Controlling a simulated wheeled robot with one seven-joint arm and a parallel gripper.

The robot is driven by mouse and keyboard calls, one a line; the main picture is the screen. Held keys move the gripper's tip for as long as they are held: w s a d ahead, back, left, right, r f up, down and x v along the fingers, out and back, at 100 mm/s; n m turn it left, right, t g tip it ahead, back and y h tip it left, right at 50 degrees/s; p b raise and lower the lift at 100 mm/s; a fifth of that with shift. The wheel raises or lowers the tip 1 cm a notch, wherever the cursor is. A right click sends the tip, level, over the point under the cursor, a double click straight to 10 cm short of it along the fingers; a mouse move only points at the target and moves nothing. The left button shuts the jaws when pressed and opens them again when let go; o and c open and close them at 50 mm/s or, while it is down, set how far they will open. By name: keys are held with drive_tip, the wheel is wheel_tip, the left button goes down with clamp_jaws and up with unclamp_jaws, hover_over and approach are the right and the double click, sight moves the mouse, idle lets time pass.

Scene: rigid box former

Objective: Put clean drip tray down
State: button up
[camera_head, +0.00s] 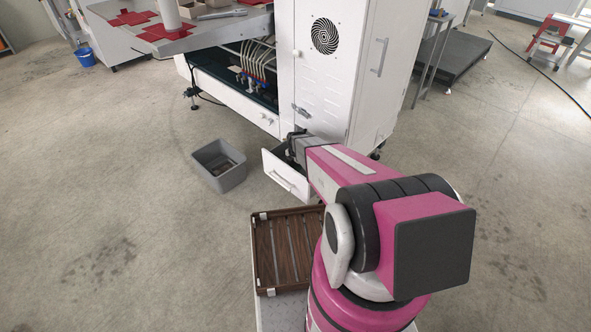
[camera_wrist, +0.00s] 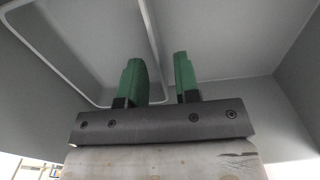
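My gripper (camera_wrist: 160,75) has two green fingers set apart, pointing into a grey-walled space in the wrist view. A grey tray-like thing with a pale, rounded rim (camera_wrist: 150,35) lies ahead at the left; it looks like the drip tray. One side of its rim runs between my fingers, with a gap visible on each side. In the head view my arm reaches to the pulled-out white drawer (camera_head: 287,176) at the foot of the white machine. The fingers and the drawer's inside are hidden there behind my arm.
A grey bin (camera_head: 220,180) with something dark inside stands on the floor left of the drawer. A brown slatted tray (camera_head: 254,255) lies close to my arm's base. The white cabinet (camera_head: 325,80) rises behind my gripper. Open concrete floor (camera_head: 130,210) lies to the left.

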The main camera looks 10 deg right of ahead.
wheel_tip(320, 180, up, 10)
drive_tip(key=s+d+r+m, duration=0.2)
drive_tip(key=s+r+m, duration=1.7)
drive_tip(key=s+m, duration=0.3)
drive_tip(key=m, duration=0.3)
drive_tip(key=shift+f, duration=0.1)
